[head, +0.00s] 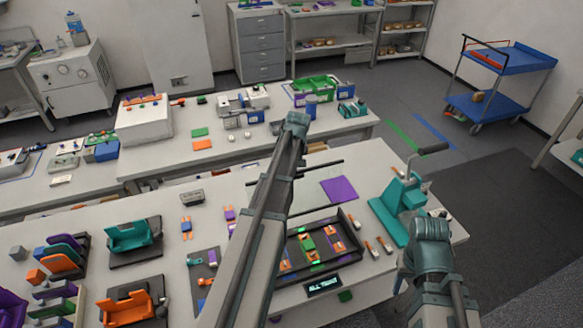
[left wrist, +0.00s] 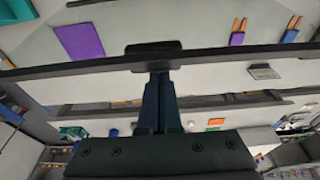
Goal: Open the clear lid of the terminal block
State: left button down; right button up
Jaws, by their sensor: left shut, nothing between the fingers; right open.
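The terminal block (head: 287,271) appears to be the black-rimmed unit holding orange, green and purple parts, behind a small lit display. Thin dark bars (head: 322,163) above it look like edges of its raised clear lid; my left arm hides much of it. In the left wrist view a long dark bar (left wrist: 70,69) with a black handle-like block (left wrist: 153,46) crosses the picture. My left gripper (left wrist: 158,76) is shut and empty, its tips at or close to that block; contact is unclear. My right gripper (head: 401,281) is open and empty, low at the right, partly hidden by its arm.
A teal lever press (head: 393,208) stands right of the terminal block. A purple mat (head: 340,190) lies behind it, and small screwdriver-like tools lie beside it. Teal (head: 128,234) and orange (head: 125,306) fixtures stand at the left. A second bench (head: 215,150) is behind.

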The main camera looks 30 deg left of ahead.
pick_arm(q)
jog(key=p+v, duration=0.7)
jog(key=shift+r, duration=0.2)
jog(key=shift+f, duration=0.1)
